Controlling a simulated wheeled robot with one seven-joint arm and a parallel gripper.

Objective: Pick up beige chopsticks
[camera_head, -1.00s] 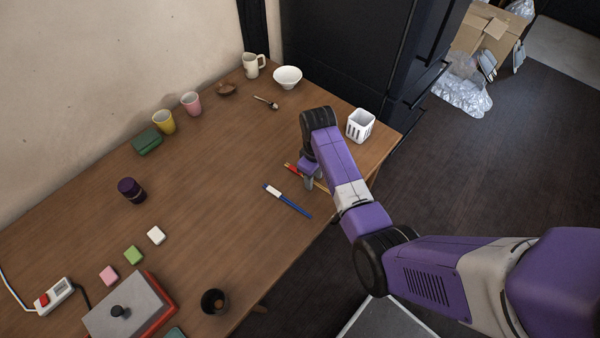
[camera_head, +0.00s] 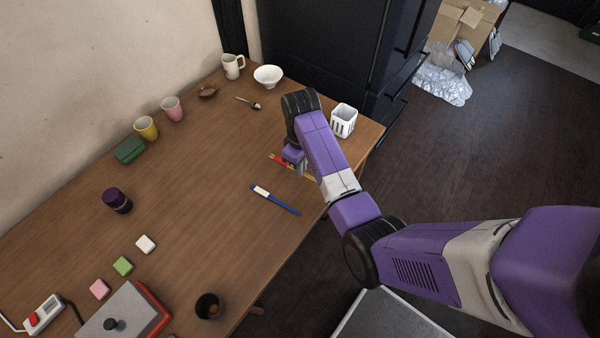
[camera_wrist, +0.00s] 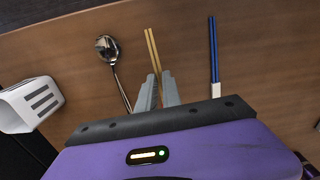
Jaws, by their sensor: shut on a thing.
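Beige chopsticks (camera_wrist: 152,48) show in the wrist view, running up from between the two grey fingers of my gripper (camera_wrist: 159,84). The fingers are closed on them. In the head view, the chopsticks' red and yellow end (camera_head: 277,160) shows just left of my gripper (camera_head: 296,166). My arm hides much of their length there. They look close above the table, but I cannot tell the exact gap.
Blue chopsticks with a white part (camera_head: 275,200) lie nearby; a metal spoon (camera_wrist: 108,52) lies on the other side in the wrist view. A white slotted basket (camera_head: 343,121) stands near the table's (camera_head: 205,235) far right corner. The table's middle is clear.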

